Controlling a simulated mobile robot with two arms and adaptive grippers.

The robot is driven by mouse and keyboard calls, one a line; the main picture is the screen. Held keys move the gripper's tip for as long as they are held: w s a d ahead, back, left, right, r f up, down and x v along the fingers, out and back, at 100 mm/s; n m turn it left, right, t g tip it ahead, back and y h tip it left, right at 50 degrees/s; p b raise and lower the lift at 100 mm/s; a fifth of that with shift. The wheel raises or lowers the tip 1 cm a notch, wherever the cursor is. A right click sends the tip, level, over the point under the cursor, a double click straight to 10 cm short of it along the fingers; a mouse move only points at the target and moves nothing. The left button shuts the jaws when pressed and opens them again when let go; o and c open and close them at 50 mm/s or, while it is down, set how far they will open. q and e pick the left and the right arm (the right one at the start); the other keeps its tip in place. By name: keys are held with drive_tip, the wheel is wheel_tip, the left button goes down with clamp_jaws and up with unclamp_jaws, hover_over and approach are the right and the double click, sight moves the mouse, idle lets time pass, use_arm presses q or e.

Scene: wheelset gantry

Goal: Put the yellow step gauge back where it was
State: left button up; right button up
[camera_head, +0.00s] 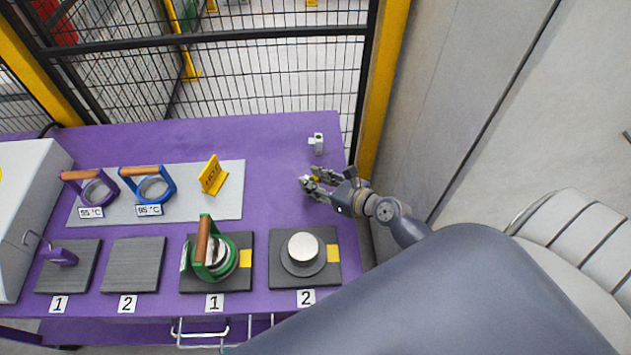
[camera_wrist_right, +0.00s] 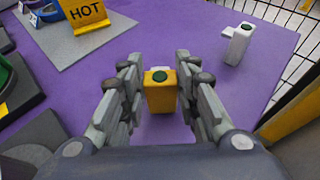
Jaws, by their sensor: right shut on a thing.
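The yellow step gauge (camera_wrist_right: 160,92) is a small yellow block with a dark green round spot on top. It stands between the fingers of my right gripper (camera_wrist_right: 160,95) in the right wrist view, and the jaws are shut on it. In the head view my right gripper (camera_head: 310,182) is over the right part of the purple table, and only a bit of yellow shows between its fingers. I cannot tell whether the gauge touches the table. My left gripper is not in view.
A grey gauge (camera_head: 317,144) with a green spot stands behind my right gripper. A yellow HOT sign (camera_head: 212,176) and two handled rings stand on a grey plate (camera_head: 230,205). Dark pads line the front; one bears a green handled ring (camera_head: 228,262). Mesh fencing closes the back.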

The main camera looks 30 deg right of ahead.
drive_tip(key=shift+f, duration=0.1)
drive_tip(key=o, duration=1.1)
drive_tip(key=shift+s+r, duration=0.2)
drive_tip(key=b+v, duration=0.1)
drive_tip(key=v, duration=1)
drive_tip(key=shift+s+r, duration=0.15)
drive_tip(key=shift+s, duration=0.1)
